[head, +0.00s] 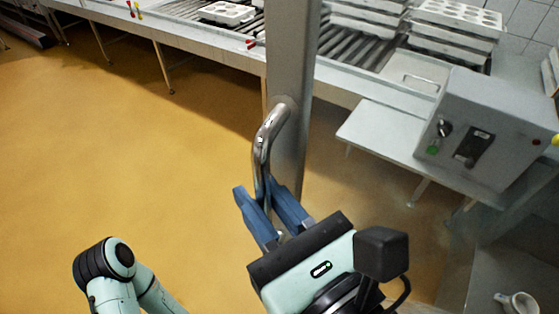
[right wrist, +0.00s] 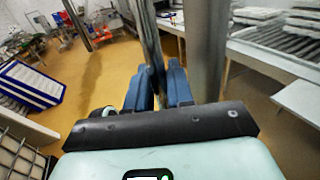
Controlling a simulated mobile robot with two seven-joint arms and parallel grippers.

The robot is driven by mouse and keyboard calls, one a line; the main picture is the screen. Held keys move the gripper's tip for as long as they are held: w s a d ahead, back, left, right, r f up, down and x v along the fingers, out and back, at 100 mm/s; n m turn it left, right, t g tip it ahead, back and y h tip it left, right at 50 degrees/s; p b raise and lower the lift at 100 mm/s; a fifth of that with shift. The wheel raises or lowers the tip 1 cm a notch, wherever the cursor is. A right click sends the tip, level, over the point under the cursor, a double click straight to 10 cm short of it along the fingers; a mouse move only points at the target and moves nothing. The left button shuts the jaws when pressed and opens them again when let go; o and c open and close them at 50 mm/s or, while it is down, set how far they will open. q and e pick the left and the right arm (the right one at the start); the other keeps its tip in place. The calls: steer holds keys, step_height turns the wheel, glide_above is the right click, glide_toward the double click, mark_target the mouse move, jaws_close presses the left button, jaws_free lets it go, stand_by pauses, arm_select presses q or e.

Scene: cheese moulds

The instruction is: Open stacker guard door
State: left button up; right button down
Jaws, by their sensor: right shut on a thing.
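The stacker guard door shows as a tall grey metal post or frame edge (head: 291,60) in the middle of the head view; it also shows in the right wrist view (right wrist: 207,45). A curved, shiny metal handle (head: 265,138) is fixed to it. My right gripper (head: 261,196) has its blue fingers on either side of the handle's lower part and is shut on it. In the right wrist view the handle (right wrist: 150,35) runs down between the fingers. The handle's lower end is hidden by the gripper. My left gripper is out of view.
Behind the post runs a roller conveyor (head: 353,44) with stacked white moulds (head: 455,25). A grey control box (head: 490,128) stands at right. The yellow floor (head: 150,150) at left is open. A blue-edged rack (right wrist: 30,85) stands left in the wrist view.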

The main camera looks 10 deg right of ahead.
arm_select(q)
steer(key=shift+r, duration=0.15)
arm_select(e)
steer(key=shift+s+a+y, duration=0.3)
steer(key=shift+s+a, duration=0.1)
steer(key=shift+s, duration=0.45)
steer(key=c, duration=1.2)
jaws_free()
steer(key=shift+o, duration=0.2)
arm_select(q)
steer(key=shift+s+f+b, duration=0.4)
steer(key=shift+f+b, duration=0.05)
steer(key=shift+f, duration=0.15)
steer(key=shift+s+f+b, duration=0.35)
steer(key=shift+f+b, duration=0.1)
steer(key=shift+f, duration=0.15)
arm_select(e)
steer(key=v, duration=1.3)
steer(key=shift+s+d, duration=0.2)
steer(key=shift+r, duration=0.15)
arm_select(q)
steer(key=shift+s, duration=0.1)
